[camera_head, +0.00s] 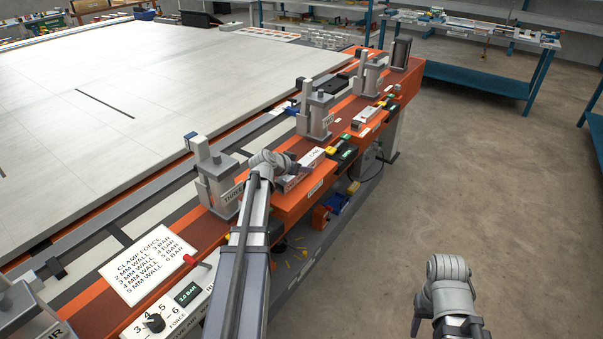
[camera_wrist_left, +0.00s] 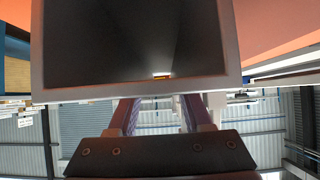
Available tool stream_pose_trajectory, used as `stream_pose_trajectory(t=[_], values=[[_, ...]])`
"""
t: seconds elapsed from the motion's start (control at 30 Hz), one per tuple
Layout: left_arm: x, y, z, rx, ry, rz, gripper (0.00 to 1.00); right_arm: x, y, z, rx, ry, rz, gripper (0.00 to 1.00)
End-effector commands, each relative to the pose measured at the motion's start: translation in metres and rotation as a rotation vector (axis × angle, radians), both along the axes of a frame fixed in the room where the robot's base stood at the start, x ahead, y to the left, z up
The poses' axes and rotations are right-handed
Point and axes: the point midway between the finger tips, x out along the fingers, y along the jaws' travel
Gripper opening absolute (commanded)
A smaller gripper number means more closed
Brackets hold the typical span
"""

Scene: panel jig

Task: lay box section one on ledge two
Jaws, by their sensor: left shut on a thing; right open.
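My left gripper (camera_head: 280,162) is at the orange jig's front edge, beside the clamp marked three. It is shut on a pale box section (camera_head: 309,162), probably box section one; its small lettering is hard to read. In the left wrist view the section's open, dark, hollow end (camera_wrist_left: 140,40) fills the top, with the fingers (camera_wrist_left: 157,113) below it. An orange ledge (camera_head: 304,199) lies under the held section; I cannot tell whether they touch. The clamp marked two (camera_head: 317,116) stands farther along. Another orange ledge (camera_head: 357,131) is in front of it. My right gripper (camera_head: 449,270) is open and empty over the floor.
Another metal section (camera_head: 367,116) lies near the ledge by clamp two. Black boxes with yellow and green parts (camera_head: 342,151) sit between the ledges. A clamp force card (camera_head: 148,268) and pressure display (camera_head: 188,294) are nearer. The floor at right is clear.

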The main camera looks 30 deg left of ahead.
Motion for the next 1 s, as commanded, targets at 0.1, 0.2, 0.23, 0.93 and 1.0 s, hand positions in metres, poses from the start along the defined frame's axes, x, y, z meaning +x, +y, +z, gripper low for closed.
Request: stream_pose_trajectory(t=[0.1,0.2,0.23,0.93,1.0], values=[[0.000,0.000,0.002,0.000,-0.001,0.000,0.00,0.000,0.000,0.001,0.000,0.000,0.000,0.50],[0.000,0.000,0.001,0.000,-0.001,0.000,0.00,0.000,0.000,0.001,0.000,0.000,0.000,0.50],[0.000,0.000,0.001,0.000,-0.001,0.000,0.00,0.000,0.000,0.001,0.000,0.000,0.000,0.50],[-0.001,0.000,0.004,0.000,0.000,0.000,0.80,0.000,0.000,0.005,0.000,0.000,0.000,0.50],[-0.010,0.000,0.011,-0.001,0.000,0.002,0.80,0.000,0.000,0.011,0.000,0.000,0.000,0.50]])
